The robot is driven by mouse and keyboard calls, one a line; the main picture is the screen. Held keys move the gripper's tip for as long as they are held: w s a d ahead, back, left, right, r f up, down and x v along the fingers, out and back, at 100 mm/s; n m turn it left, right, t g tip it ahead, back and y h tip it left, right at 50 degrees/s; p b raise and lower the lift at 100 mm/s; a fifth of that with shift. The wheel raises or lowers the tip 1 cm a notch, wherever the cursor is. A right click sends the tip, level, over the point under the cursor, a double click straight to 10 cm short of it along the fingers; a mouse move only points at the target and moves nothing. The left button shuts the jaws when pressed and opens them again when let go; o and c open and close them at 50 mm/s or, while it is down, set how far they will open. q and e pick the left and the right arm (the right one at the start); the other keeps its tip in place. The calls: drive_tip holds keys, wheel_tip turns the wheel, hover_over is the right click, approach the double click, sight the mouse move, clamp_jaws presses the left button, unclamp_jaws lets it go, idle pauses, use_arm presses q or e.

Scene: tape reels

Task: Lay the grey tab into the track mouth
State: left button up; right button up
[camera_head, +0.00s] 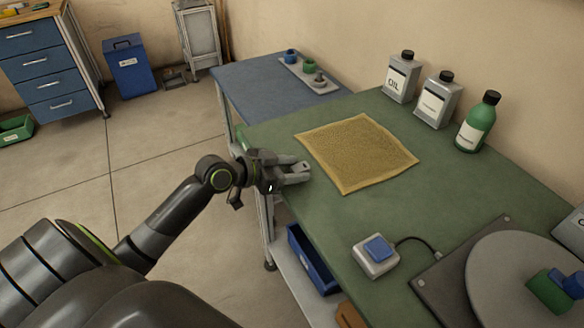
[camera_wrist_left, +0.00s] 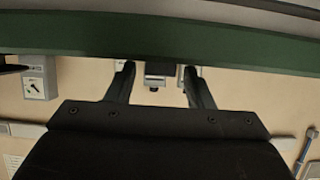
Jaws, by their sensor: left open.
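My left gripper (camera_head: 303,171) is open beside the left edge of the green table, near the left corner of the yellow mat. In the left wrist view its two fingers (camera_wrist_left: 159,72) are spread, with a small grey and dark thing (camera_wrist_left: 157,76) showing between them; I cannot tell what it is or whether it is near. A small grey piece (camera_head: 318,79) sits on a light tray (camera_head: 299,73) on the blue table; I cannot tell whether it is the grey tab. I cannot make out a track mouth. My right gripper is not in view.
The yellow mat (camera_head: 345,181) lies on the green table (camera_head: 455,190). A button box (camera_head: 376,266) and a turntable (camera_head: 490,265) with a green piece (camera_head: 551,293) and a blue piece (camera_head: 574,284) are at the front right. Two grey bottles (camera_head: 402,80) (camera_head: 434,103) and a green bottle (camera_head: 474,128) stand along the wall.

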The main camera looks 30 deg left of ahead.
use_arm(q)
drive_tip(key=shift+r, duration=0.25)
drive_tip(key=shift+s+a, duration=0.25)
drive_tip(key=shift+s, duration=0.05)
drive_tip(key=p+v, duration=0.1)
drive_tip(key=v, duration=1)
drive_tip(key=shift+s+d+r, duration=0.1)
drive_tip(key=shift+s, duration=0.05)
